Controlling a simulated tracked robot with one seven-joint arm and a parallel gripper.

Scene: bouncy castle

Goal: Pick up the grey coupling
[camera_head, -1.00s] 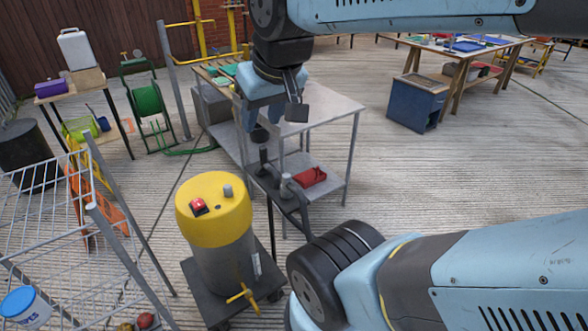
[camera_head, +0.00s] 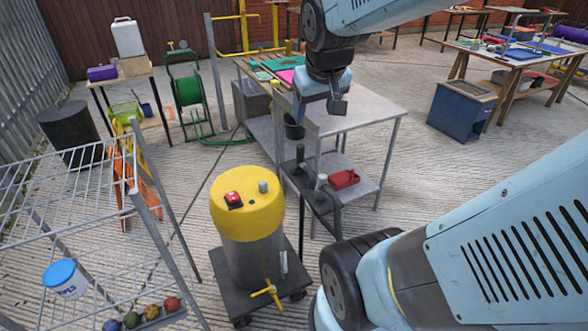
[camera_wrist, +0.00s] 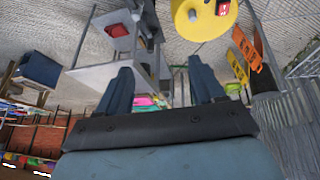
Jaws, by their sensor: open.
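My gripper (camera_head: 308,112) hangs open and empty in front of the grey metal table, pointing down in the head view. In the wrist view its two blue fingers (camera_wrist: 162,85) are spread with nothing between them. A small grey cylinder (camera_head: 263,186) stands upright on the yellow-topped drum (camera_head: 247,222), beside a red switch. Another grey upright cylinder (camera_head: 321,182) stands on the small dark stand near a red object. I cannot tell for certain which of these is the grey coupling. My gripper is above and apart from both.
The grey table (camera_head: 365,112) stands behind the gripper. A red tool or tray (camera_head: 343,179) lies on its lower shelf area. A wire rack (camera_head: 95,235) stands at left, with a blue-lidded tub (camera_head: 65,277). A blue cabinet (camera_head: 462,112) stands at right. Concrete floor is open between.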

